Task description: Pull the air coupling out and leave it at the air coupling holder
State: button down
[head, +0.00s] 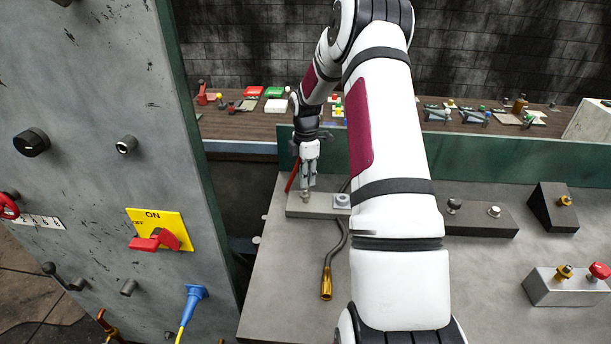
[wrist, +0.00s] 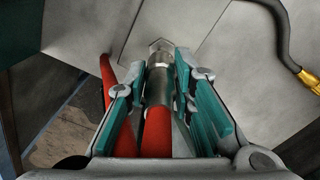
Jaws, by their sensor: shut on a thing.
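The air coupling, a grey metal cylinder with a red hose, shows between my fingers in the wrist view (wrist: 159,84). My gripper (head: 306,186) is shut on it, with the teal finger pads on both sides in the wrist view (wrist: 160,90). A hex metal fitting (wrist: 160,46) is at the coupling's far end, in line with it. In the head view my gripper points down over a low grey block (head: 318,212) on the bench. Whether the coupling is still joined to the fitting cannot be told. I cannot make out for certain which thing is the air coupling holder.
A dark hose with a brass end (head: 326,284) lies on the grey bench (head: 400,290). A grey panel (head: 100,90) with a red-and-yellow switch (head: 160,230) stands at left. Blocks with knobs (head: 565,285) are at right. A cluttered wooden shelf (head: 235,125) runs behind.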

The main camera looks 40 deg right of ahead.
jog(key=shift+f, duration=1.4)
jog(key=c, duration=1.3)
grip_release()
jog(key=o, duration=0.3)
jog(key=shift+o, duration=0.2)
jog(key=shift+r+p, duration=0.55)
jog(key=shift+r, duration=3)
